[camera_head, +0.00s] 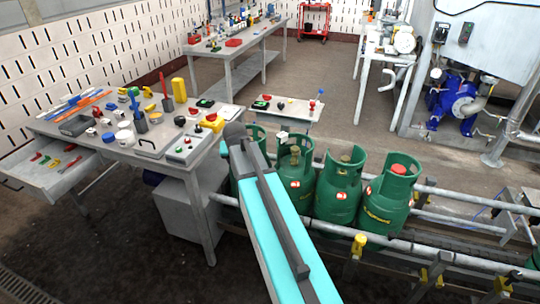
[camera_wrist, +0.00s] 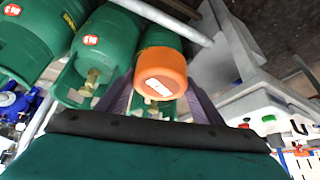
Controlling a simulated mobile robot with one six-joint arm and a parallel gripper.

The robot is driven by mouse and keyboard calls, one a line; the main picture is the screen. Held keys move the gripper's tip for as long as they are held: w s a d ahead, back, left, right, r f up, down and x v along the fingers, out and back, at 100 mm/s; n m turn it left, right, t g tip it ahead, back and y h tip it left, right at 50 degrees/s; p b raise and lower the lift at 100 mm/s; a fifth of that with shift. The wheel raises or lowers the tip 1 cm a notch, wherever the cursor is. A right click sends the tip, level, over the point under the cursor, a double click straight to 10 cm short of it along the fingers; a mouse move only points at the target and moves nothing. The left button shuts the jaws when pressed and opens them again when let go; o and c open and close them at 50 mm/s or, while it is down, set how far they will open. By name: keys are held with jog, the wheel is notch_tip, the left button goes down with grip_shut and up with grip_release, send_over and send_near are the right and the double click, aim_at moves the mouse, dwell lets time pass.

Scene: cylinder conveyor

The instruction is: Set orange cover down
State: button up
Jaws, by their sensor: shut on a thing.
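In the wrist view an orange cover (camera_wrist: 160,68) with a white label sits between the two fingers of my gripper (camera_wrist: 160,88), which is shut on it. A green gas cylinder (camera_wrist: 163,37) shows right behind the cover; I cannot tell whether they touch. In the head view my arm hides the cover, and the gripper is not clearly visible at the arm's far end. Green cylinders stand upright in a row on the conveyor (camera_head: 455,255).
A cluttered workbench (camera_head: 85,150) with an open drawer (camera_head: 50,170) stands left of the conveyor. Metal conveyor rails run along both sides of the row. The floor beyond is mostly clear.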

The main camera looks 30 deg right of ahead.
jog(key=s+a+f+n+y+b, duration=0.1)
jog(key=s+a+n, duration=0.1)
jog(key=a, duration=0.8)
jog(key=s+a+f+n+t+y, duration=0.1)
jog(key=a+n, duration=0.3)
jog(key=a, duration=0.6)
jog(key=shift+s+a+f+y+b, duration=0.15)
jog(key=shift+s+f+y+b, duration=0.25)
jog(key=shift+y, duration=0.2)
